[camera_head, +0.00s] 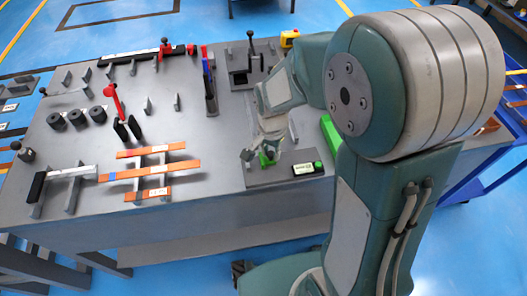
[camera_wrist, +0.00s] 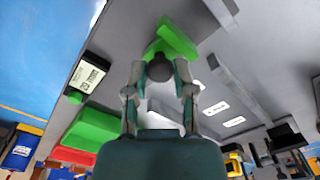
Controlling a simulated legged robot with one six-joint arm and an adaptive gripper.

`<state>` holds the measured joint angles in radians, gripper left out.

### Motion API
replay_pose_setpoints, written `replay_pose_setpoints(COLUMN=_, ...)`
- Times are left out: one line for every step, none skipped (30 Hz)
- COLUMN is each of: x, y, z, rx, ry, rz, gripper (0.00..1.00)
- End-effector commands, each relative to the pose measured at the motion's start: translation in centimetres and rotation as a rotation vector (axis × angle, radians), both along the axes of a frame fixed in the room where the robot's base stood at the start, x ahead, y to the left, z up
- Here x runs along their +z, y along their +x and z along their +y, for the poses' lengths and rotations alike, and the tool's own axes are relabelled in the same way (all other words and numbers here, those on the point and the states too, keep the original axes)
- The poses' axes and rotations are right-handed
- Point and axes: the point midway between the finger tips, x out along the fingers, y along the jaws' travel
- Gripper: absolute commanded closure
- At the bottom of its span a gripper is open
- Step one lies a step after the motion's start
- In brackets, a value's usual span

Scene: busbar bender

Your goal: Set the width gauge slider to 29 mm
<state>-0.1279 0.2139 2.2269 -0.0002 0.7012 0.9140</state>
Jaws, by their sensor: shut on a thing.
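The width gauge sits near the front right of the grey bench, on a dark base plate (camera_head: 265,178). Its green slider (camera_head: 267,161) is partly hidden by my gripper (camera_head: 258,152) in the head view. In the wrist view the green slider (camera_wrist: 175,42) carries a dark round knob (camera_wrist: 159,69). My gripper (camera_wrist: 159,78) is shut on this knob, one finger on each side. A small display (camera_head: 308,168) with a green button stands right of the slider; it also shows in the wrist view (camera_wrist: 88,75). Its reading is too small to tell.
A green block (camera_head: 330,134) lies beside my arm. Orange bars (camera_head: 150,173) rest on supports to the left. A red-handled lever (camera_head: 113,100) and dark cylinders (camera_head: 77,118) stand farther left. A clamp device (camera_head: 243,72) stands behind. Bare bench lies between the bars and the gauge.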

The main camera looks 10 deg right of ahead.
Motion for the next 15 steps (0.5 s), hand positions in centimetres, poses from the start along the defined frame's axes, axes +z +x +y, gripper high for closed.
replay_pose_setpoints(x=0.00, y=0.05, z=0.05, rx=0.000, ry=0.000, rz=-0.001, gripper=1.00)
replay_pose_setpoints(x=-0.01, y=0.04, z=0.08, rx=0.000, ry=0.000, rz=-0.001, gripper=1.00)
replay_pose_setpoints(x=-0.01, y=0.04, z=0.10, rx=0.000, ry=0.000, rz=-0.001, gripper=1.00)
replay_pose_setpoints(x=-0.01, y=0.05, z=0.11, rx=0.000, ry=0.000, rz=-0.001, gripper=1.00)
replay_pose_setpoints(x=-0.01, y=0.05, z=0.11, rx=0.001, ry=0.000, rz=-0.001, gripper=1.00)
replay_pose_setpoints(x=-0.01, y=0.06, z=0.11, rx=0.001, ry=0.000, rz=-0.001, gripper=0.58)
replay_pose_setpoints(x=-0.01, y=0.05, z=0.12, rx=0.001, ry=0.000, rz=-0.001, gripper=0.44)
replay_pose_setpoints(x=-0.02, y=0.05, z=0.12, rx=0.001, ry=0.000, rz=-0.001, gripper=0.33)
replay_pose_setpoints(x=-0.01, y=0.04, z=0.13, rx=0.001, ry=0.000, rz=-0.001, gripper=0.33)
replay_pose_setpoints(x=-0.01, y=0.04, z=0.12, rx=0.001, ry=0.000, rz=-0.001, gripper=0.33)
replay_pose_setpoints(x=-0.01, y=0.04, z=0.12, rx=0.001, ry=0.000, rz=-0.001, gripper=0.33)
replay_pose_setpoints(x=-0.01, y=0.03, z=0.13, rx=0.001, ry=0.001, rz=-0.001, gripper=0.33)
replay_pose_setpoints(x=-0.01, y=0.03, z=0.13, rx=0.001, ry=0.001, rz=-0.001, gripper=0.33)
replay_pose_setpoints(x=-0.01, y=0.03, z=0.13, rx=0.001, ry=0.001, rz=-0.001, gripper=0.33)
replay_pose_setpoints(x=-0.01, y=0.03, z=0.13, rx=0.001, ry=0.001, rz=-0.001, gripper=0.33)
